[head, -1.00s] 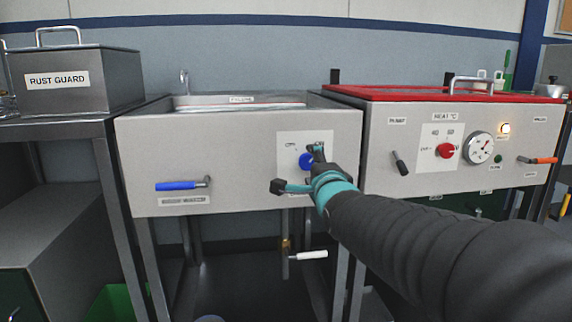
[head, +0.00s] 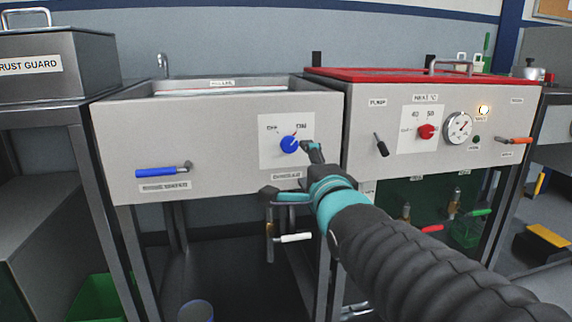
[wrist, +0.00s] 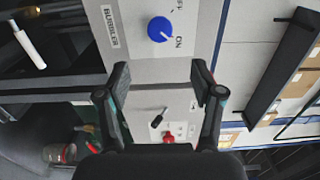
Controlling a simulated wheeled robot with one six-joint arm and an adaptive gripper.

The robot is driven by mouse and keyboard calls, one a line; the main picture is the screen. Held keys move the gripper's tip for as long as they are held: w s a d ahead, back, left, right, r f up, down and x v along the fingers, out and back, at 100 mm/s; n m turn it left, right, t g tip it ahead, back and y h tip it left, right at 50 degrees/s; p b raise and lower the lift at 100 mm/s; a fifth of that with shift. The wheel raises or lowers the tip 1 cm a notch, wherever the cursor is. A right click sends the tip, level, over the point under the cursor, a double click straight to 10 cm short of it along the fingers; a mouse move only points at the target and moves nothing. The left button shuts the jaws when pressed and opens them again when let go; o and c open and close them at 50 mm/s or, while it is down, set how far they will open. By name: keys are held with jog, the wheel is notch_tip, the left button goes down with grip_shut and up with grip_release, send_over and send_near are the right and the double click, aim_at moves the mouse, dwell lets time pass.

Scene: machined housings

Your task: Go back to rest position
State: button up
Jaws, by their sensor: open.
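My gripper (head: 288,172) is open and empty, in front of the lower right of the rinse tank's front panel (head: 225,125). In the wrist view its two fingers (wrist: 160,80) are spread wide with nothing between them. The blue knob (head: 289,145) on the white plate is just above the gripper in the head view. It also shows in the wrist view (wrist: 160,29), beyond the fingertips, with its mark toward ON. The gripper looks apart from the knob. My arm comes in from the lower right.
The heated tank (head: 440,130) with a red lid (head: 400,75), red knob (head: 426,131) and gauge (head: 458,127) stands at right. A white-handled valve (head: 295,238) hangs below the gripper. A blue lever (head: 157,172) is on the left panel. A RUST GUARD box (head: 60,65) stands far left.

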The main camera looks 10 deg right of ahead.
jog(key=s+f+n+g+p, duration=0.1)
jog(key=s+f+n+g, duration=0.25)
jog(key=f+n, duration=0.3)
jog(key=s+f+n+g+p, duration=0.1)
jog(key=s+f+n+g, duration=0.3)
jog(key=f, duration=0.3)
jog(key=s+r+n+g+p, duration=0.2)
jog(key=s+n+g+p, duration=0.3)
jog(key=s, duration=0.7)
jog(key=n+p, duration=0.2)
jog(key=p, duration=0.1)
jog(key=shift+s+a+r+n+p, duration=0.2)
jog(key=shift+s+a+n+p, duration=0.1)
jog(key=shift+a+n+p, duration=0.05)
